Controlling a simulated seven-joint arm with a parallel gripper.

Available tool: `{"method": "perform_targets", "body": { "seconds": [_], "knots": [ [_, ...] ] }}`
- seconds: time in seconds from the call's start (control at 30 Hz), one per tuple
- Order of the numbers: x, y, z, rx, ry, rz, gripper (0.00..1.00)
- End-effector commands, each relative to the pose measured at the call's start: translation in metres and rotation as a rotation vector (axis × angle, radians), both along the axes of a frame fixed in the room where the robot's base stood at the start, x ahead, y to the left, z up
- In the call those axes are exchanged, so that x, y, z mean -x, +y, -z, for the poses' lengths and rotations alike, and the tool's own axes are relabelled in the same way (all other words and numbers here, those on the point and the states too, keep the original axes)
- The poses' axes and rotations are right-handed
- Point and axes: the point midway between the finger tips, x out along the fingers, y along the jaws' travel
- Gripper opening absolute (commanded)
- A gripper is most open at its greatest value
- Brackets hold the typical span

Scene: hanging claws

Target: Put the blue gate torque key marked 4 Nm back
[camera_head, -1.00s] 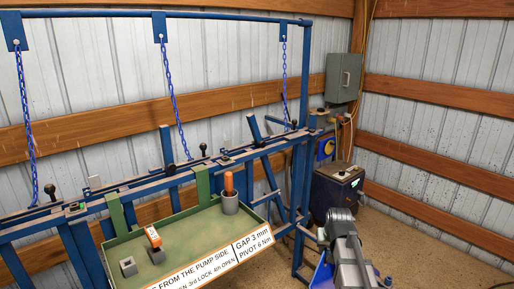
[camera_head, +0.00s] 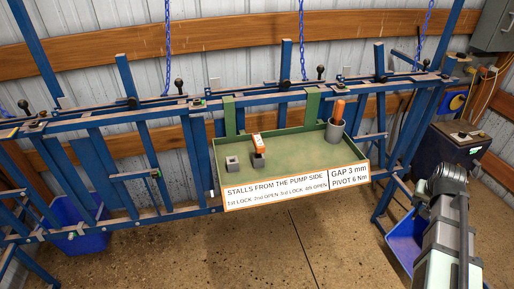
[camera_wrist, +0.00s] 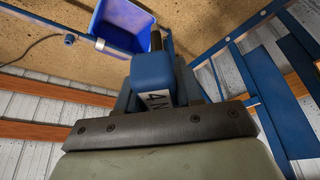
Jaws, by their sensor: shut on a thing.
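In the wrist view my gripper (camera_wrist: 155,88) is shut on the blue key (camera_wrist: 152,72). The key has a blue block body, a dark shaft pointing away from my palm, and a white label reading "4 N", its rest hidden. In the head view my arm is at the lower right; the key and fingertips cannot be made out there. The green tray (camera_head: 295,155) hangs on the blue rail. On it are an empty grey square socket (camera_head: 233,163), an orange key (camera_head: 257,143) in a second grey socket, and a grey cup (camera_head: 335,132) with an orange-handled tool (camera_head: 339,110).
A sign (camera_head: 295,189) on the tray's front reads stall locks, gap 3 mm and pivot 6 Nm. Blue stall bars and upright levers stand behind and beside the tray. Blue bins sit at left (camera_head: 80,225) and right (camera_head: 405,238). The space above the tray's middle is clear.

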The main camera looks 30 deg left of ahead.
Motion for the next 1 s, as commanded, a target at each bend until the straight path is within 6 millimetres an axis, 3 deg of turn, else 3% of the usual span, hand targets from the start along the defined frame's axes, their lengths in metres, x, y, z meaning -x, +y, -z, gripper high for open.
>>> {"method": "perform_targets", "body": {
  "seconds": [0.17, 0.37, 0.6, 1.0],
  "knots": [
    [-0.007, 0.04, -0.022, -0.001, -0.003, -0.069, 0.0],
    [-0.008, 0.108, -0.057, -0.002, -0.004, -0.187, 0.0],
    [0.002, 0.184, -0.099, -0.001, -0.004, -0.321, 0.0],
    [0.028, 0.283, -0.152, -0.001, -0.001, -0.502, 0.0]
  ]
}}
